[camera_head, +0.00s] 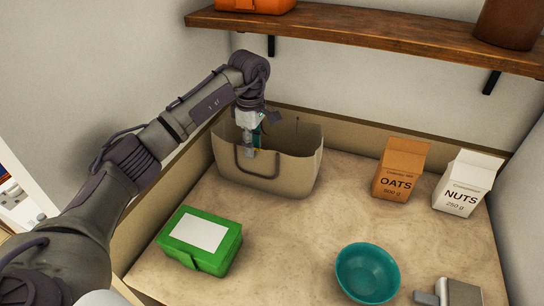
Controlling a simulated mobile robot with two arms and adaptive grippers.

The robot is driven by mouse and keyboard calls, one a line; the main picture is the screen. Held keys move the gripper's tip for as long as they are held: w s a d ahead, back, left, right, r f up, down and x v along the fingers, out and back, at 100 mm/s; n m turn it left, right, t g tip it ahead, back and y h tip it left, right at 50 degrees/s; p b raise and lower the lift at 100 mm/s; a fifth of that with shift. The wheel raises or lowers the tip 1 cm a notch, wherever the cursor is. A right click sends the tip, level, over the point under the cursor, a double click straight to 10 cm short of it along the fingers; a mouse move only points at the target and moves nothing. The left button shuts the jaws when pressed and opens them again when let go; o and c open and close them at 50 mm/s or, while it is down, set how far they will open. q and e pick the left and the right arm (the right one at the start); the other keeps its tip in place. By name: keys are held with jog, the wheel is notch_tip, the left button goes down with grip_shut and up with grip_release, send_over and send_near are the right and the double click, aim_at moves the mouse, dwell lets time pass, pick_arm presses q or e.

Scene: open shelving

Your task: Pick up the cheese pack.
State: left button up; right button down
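I cannot make out a thing that is clearly the cheese pack. My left gripper (250,142) points down at the beige bag (290,172), its fingers at or inside the bag's opening. A small teal patch shows beside the fingers; I cannot tell what it belongs to. The bag's walls and the view angle hide most of its inside, and I cannot tell whether the fingers are open or shut. A grey part that looks like my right gripper (440,293) shows at the lower right edge, cut off by the frame.
A green box (222,256) with a white label lies in front of the bag. A teal bowl (367,273) stands front right. An oats carton (400,168) and a nuts carton (466,183) stand at back right. A wooden shelf (390,34) hangs above. The counter's middle is clear.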

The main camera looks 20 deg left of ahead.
pick_arm(q)
jog(key=f+p, duration=0.1)
jog(key=f, duration=0.1)
jog(key=d+f, duration=0.1)
jog(key=f, duration=0.1)
jog(key=f+p, duration=0.1)
jog(key=f, duration=0.1)
jog(key=shift+s+d+p, duration=0.15)
jog(key=shift+s+p, duration=0.1)
jog(key=shift+p, duration=0.05)
jog(key=shift+f, duration=0.2)
grip_shut()
jog(key=shift+r, duration=0.1)
